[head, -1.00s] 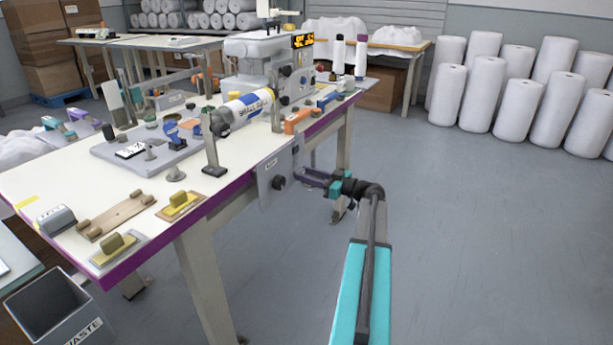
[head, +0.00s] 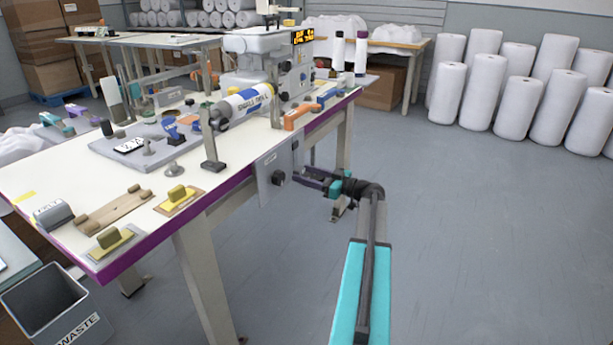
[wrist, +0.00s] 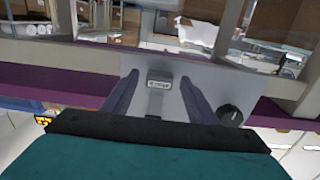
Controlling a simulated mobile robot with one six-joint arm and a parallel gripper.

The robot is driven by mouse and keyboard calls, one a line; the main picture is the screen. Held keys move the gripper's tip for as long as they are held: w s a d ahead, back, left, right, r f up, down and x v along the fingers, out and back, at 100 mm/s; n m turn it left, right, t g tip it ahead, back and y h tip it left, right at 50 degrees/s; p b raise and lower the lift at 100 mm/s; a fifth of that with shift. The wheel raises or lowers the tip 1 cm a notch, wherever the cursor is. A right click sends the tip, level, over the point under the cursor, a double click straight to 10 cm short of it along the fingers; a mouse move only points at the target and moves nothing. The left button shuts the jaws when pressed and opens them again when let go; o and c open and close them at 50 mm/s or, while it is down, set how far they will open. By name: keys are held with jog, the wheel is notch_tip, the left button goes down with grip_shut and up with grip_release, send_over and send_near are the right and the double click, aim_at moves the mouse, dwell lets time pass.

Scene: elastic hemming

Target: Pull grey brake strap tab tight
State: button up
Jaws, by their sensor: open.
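A grey upright panel (head: 276,172) hangs at the table's purple front edge, with a dark round knob (head: 278,178). In the wrist view, the panel (wrist: 205,78) carries a small grey labelled piece (wrist: 158,84), perhaps the brake strap tab; its label is too small to read. The dark knob (wrist: 230,115) is to its right. My gripper (wrist: 160,79) is open, with one dark finger on each side of the grey piece. I cannot tell whether the fingers touch it. In the head view, my gripper (head: 303,176) is just right of the panel.
A waste bin (head: 80,325) stands front left.

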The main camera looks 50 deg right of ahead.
jog(key=shift+s, duration=0.1)
jog(key=p+v, duration=0.1)
jog(key=v, duration=1.2)
jog(key=shift+s+p, duration=0.3)
jog(key=shift+s, duration=0.05)
